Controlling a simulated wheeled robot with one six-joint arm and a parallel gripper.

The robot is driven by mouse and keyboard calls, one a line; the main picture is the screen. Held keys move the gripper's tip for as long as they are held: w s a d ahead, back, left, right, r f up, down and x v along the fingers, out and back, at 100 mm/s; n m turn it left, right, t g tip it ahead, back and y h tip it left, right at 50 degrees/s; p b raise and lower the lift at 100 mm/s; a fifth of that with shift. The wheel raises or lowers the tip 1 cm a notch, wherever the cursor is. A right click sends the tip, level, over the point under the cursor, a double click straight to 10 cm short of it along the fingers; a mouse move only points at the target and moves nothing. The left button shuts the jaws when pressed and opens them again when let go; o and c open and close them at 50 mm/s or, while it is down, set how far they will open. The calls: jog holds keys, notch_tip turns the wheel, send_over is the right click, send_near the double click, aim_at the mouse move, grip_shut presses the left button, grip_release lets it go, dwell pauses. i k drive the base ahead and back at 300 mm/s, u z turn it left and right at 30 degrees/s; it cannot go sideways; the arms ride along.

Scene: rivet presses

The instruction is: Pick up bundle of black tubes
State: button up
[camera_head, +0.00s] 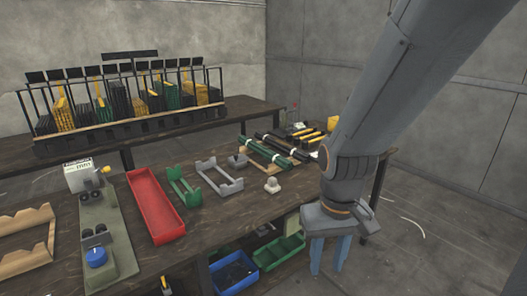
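Black tubes (276,142) lie on a wooden cradle (298,158) at the far right of the near workbench. Green tubes (264,152) lie alongside them on the same cradle. Upright black bundles (118,98) also stand in the rack on the back bench. My gripper (329,266) hangs pointing down past the bench's right front edge. Its two blue fingers are apart, with nothing seen between them. My arm covers part of the bench's right end.
The workbench holds a red tray (154,204), a green cradle (184,185), a grey cradle (219,178) and a green fixture with a blue knob (96,257). Blue (234,274) and green (279,251) bins sit below. The floor to the right is open.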

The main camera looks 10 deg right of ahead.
aim_at(282, 146)
jog(key=z, duration=0.2)
jog(key=i, duration=0.25)
jog(key=z, duration=0.85)
jog(key=i, duration=1.3)
jog(key=u, duration=0.95)
jog(key=i, duration=0.65)
jog(key=u, duration=0.7)
